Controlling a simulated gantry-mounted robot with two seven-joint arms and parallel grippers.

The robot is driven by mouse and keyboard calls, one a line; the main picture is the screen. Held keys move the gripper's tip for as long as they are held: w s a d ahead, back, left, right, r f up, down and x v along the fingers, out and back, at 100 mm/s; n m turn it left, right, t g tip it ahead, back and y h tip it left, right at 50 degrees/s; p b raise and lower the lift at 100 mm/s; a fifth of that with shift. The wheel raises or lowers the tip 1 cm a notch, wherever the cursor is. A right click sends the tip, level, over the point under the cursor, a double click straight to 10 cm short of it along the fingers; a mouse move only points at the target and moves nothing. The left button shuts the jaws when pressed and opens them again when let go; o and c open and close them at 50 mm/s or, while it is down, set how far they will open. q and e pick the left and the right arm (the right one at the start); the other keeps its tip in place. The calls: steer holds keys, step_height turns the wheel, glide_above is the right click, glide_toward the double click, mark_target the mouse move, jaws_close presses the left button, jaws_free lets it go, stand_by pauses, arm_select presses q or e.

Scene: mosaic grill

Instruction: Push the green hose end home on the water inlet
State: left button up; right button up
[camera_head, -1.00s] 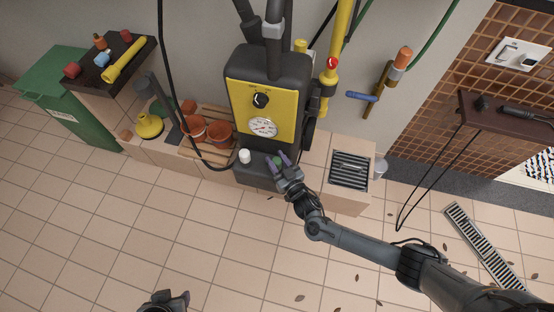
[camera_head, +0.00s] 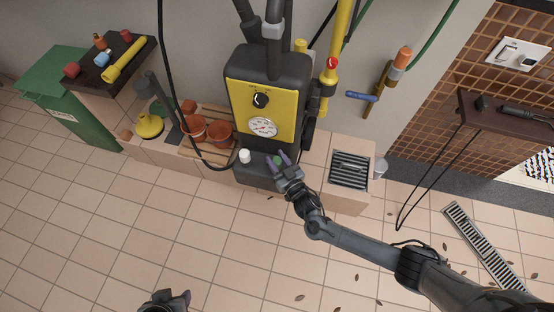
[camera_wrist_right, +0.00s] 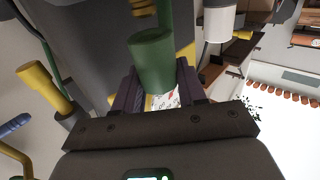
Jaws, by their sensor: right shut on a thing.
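The green hose end (camera_wrist_right: 152,62) is a short green cylinder with a narrower green part above it in the right wrist view. My right gripper (camera_wrist_right: 158,92) is shut on it, one purple finger on each side. In the head view, the right gripper (camera_head: 279,158) is at the low front of the yellow and black washer (camera_head: 265,105), with a bit of the green hose end (camera_head: 277,160) between its fingers. The water inlet is not clearly visible, so I cannot tell how far the hose end sits on it. My left gripper (camera_head: 166,300) is partly in view at the bottom edge.
A white cap (camera_head: 244,156) is on the washer's low front, left of my right gripper. A bench with a dark grate (camera_head: 350,171) is to the right, and terracotta pots (camera_head: 218,132) are to the left. The tiled floor in front is open.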

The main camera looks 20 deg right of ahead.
mark_target(279, 168)
stand_by(0.3)
steer(key=shift+f, duration=0.25)
steer(key=shift+f+b, duration=0.3)
steer(key=shift+b, duration=0.1)
steer(key=shift+f, duration=0.35)
steer(key=shift+f+b, duration=0.7)
steer(key=shift+b, duration=0.15)
steer(key=o, duration=1.1)
steer(key=shift+r, duration=0.1)
steer(key=shift+s, duration=0.15)
